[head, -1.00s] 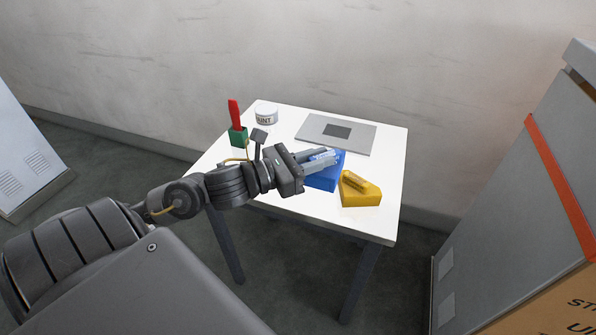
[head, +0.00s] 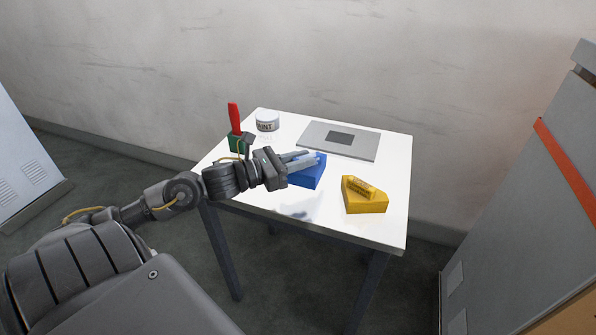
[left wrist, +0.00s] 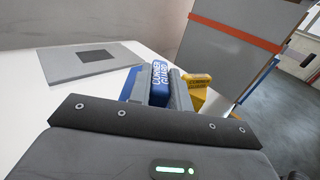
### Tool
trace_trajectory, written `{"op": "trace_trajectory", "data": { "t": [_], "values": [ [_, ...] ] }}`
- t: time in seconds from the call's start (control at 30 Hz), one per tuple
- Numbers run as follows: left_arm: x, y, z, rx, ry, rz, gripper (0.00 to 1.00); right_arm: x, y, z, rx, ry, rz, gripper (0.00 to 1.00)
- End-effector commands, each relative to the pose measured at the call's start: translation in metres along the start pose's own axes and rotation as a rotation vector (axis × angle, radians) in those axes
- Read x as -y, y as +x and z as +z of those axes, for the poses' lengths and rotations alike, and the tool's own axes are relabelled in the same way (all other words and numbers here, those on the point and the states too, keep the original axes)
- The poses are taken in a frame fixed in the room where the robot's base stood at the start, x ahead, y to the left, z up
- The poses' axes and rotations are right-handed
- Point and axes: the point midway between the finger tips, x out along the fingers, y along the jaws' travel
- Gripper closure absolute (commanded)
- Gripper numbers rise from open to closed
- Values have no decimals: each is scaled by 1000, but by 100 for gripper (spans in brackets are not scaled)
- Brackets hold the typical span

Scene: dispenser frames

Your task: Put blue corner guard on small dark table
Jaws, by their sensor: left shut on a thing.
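The blue corner guard (head: 309,179) is a wedge-like block held just above a white-topped table (head: 375,232) with dark legs; a bluish shadow or reflection lies below it. My left gripper (head: 308,160) is shut on its upper part. In the left wrist view the lettered blue guard (left wrist: 160,82) sits between the fingers. A yellow corner guard (head: 365,203) rests on the white table to the right of the blue one. I see no small dark table. My right gripper is not in view.
The white table also holds a white paint can (head: 267,121), a red-handled tool (head: 234,117) in a green block and a grey plate (head: 310,135) at the back. A grey cabinet (head: 515,200) with an orange stripe stands on the right. A wall is behind.

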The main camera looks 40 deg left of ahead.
Motion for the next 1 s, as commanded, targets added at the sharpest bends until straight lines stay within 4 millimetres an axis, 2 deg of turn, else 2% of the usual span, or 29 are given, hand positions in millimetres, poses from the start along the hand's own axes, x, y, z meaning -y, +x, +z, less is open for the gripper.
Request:
{"op": "trace_trajectory", "data": {
  "t": [0.33, 0.6, 1.0],
  "values": [
    [-9, 0, -11, 1, 1, 0, 100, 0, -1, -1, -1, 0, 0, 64],
    [-10, 1, -42, 3, 1, -1, 100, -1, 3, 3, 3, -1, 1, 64],
    [-10, 1, -44, 2, 4, -1, 100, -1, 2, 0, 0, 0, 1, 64]
  ]
}}
